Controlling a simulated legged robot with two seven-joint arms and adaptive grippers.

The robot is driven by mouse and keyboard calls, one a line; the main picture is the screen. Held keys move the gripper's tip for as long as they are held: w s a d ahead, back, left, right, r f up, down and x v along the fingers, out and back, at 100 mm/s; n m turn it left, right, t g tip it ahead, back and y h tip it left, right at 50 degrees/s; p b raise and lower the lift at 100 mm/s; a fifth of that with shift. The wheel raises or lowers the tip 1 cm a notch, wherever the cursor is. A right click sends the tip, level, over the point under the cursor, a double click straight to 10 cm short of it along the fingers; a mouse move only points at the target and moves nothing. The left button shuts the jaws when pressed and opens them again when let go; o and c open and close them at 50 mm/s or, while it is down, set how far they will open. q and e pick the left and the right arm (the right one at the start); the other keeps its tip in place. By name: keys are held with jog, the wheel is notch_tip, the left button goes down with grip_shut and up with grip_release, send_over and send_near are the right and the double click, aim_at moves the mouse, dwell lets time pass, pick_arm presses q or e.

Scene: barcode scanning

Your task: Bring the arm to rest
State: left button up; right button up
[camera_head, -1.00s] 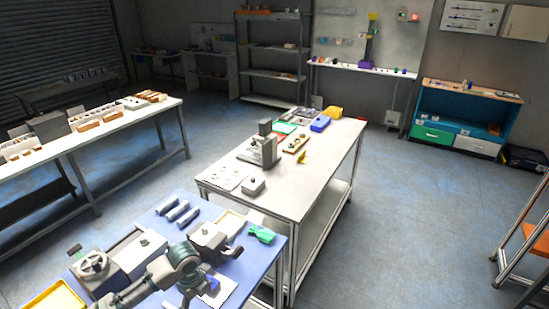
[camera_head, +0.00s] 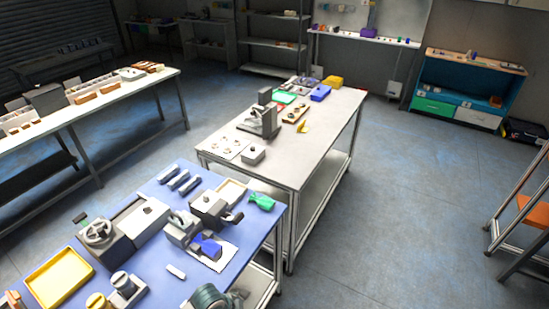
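Neither of my grippers shows. A rounded grey-green part, which looks like a piece of my arm (camera_head: 212,298), is at the bottom edge, over the front of the blue-topped table (camera_head: 148,248). I cannot tell which arm it belongs to. A blue object (camera_head: 207,246) lies on a white sheet (camera_head: 224,255) beside a grey device (camera_head: 182,229). A small white block (camera_head: 176,271) lies left of the sheet. I cannot see whether any gripper holds something.
The blue-topped table also carries a yellow tray (camera_head: 38,286), a grey machine with a round knob (camera_head: 98,234), several dark grey blocks and a green item (camera_head: 262,202). A white table (camera_head: 318,152) with a microscope-like device (camera_head: 262,118) stands behind.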

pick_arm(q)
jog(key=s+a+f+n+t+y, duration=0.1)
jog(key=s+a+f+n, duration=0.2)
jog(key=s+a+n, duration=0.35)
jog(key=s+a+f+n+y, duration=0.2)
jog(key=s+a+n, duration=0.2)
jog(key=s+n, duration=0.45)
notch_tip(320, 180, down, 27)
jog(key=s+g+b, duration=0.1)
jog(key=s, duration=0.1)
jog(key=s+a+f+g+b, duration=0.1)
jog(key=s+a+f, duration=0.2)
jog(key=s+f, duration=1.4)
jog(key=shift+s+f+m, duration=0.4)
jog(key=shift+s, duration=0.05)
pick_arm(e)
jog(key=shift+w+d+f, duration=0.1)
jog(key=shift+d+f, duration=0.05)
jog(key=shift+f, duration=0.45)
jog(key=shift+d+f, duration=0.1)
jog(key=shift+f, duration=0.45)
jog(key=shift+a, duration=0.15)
